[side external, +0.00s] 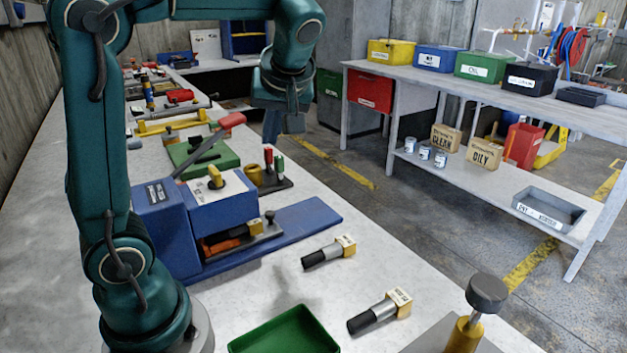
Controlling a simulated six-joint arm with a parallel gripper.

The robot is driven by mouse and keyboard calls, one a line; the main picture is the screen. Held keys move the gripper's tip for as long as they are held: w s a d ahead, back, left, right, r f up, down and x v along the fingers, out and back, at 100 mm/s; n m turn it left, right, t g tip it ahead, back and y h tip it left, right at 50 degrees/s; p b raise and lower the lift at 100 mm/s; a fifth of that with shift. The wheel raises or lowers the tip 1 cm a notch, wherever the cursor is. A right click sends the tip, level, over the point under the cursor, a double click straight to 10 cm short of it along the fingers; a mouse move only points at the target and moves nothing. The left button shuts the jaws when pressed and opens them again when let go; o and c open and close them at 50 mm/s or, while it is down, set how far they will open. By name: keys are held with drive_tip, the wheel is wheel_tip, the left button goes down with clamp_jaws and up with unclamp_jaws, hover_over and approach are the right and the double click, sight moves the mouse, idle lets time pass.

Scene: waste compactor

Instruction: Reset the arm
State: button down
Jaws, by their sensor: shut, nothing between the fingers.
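My green arm rises from its base at the left and reaches across the top of the view. Its wrist hangs down past the right edge of the workbench (75,215). My gripper (282,132) points downward, shut and empty, in the air to the right of the red-tipped lever (230,121). It appears apart from everything around it. The blue compactor (165,225) stands on the bench in front of my arm. A yellow knob (215,177) is on its top, and a tray with an orange and a yellow piece sits in its lower opening.
A green block (205,160) and a tool stand (268,180) are behind the compactor. A dark-knobbed post (487,293) stands front right. Labelled bins (482,66) line a separate shelf.

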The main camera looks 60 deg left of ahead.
drive_tip(key=s+d+f+m+t+h, duration=0.2)
drive_tip(key=s+d+f+m+h, duration=0.1)
drive_tip(key=d+m, duration=0.3)
drive_tip(key=s+d+f+m+t+h, duration=0.2)
drive_tip(key=s+d+m, duration=0.4)
drive_tip(key=d, duration=0.3)
drive_tip(key=shift+s+d+f+m+t+h, duration=0.15)
drive_tip(key=shift+f+m+t+h, duration=0.35)
drive_tip(key=shift+h, duration=0.6)
